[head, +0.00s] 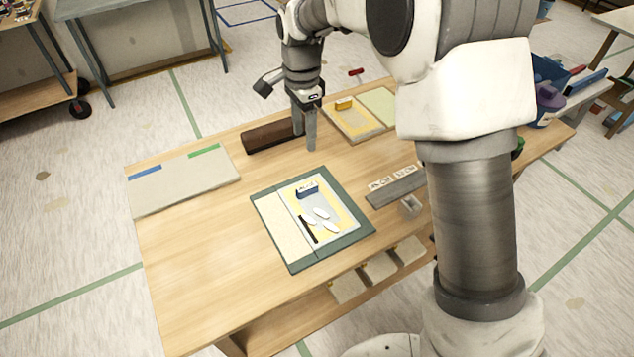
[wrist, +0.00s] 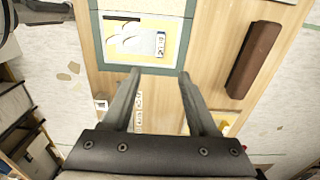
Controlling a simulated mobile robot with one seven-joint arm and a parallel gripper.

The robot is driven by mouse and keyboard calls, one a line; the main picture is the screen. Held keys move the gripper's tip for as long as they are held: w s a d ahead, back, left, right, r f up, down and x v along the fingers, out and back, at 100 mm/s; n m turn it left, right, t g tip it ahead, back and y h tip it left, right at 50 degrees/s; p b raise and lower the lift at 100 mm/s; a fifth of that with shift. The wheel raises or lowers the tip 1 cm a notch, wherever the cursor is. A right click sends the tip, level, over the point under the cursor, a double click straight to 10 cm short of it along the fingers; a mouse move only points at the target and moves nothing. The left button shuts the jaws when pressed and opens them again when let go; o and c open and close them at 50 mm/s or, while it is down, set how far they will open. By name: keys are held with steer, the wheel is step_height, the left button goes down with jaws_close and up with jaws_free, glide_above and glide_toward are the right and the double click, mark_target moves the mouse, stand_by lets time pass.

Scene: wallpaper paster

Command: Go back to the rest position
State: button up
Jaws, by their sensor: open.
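My gripper (head: 305,128) hangs over the far part of the wooden table (head: 200,240), near the brown block. Its two fingers are apart with nothing between them. In the wrist view my gripper (wrist: 160,85) points over the bare wood beside the green-edged board. That board (head: 285,252) lies mid-table, with a yellow-bordered sheet (head: 343,222) on it. On the sheet are a blue-sided block (head: 307,190), several white oval pieces (head: 321,213) and a black strip (head: 307,229). The board also shows in the wrist view (wrist: 138,67).
A brown block (head: 268,136) lies beside my gripper; it shows in the wrist view (wrist: 254,60). A second board (head: 377,105) lies at the back, a grey panel (head: 185,182) at left, a grey bar (head: 395,192) at right. Bare wood lies left of the green-edged board.

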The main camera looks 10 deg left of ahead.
steer(key=s+d+r+n+t+p, duration=0.1)
steer(key=s+d+r+n, duration=0.2)
steer(key=s+d+r, duration=0.35)
steer(key=s+d+r+n+t+p, duration=0.2)
steer(key=s+d+r, duration=0.1)
steer(key=d+r, duration=0.55)
steer(key=s+d+r+n+t+p, duration=0.1)
steer(key=s+d+r+n+t, duration=0.1)
steer(key=s+d+n, duration=0.3)
steer(key=s+d, duration=0.4)
steer(key=s, duration=0.6)
steer(key=shift+s+r+n+t+p, duration=0.15)
steer(key=shift+r+n+t+p, duration=0.15)
steer(key=shift+r+p, duration=0.05)
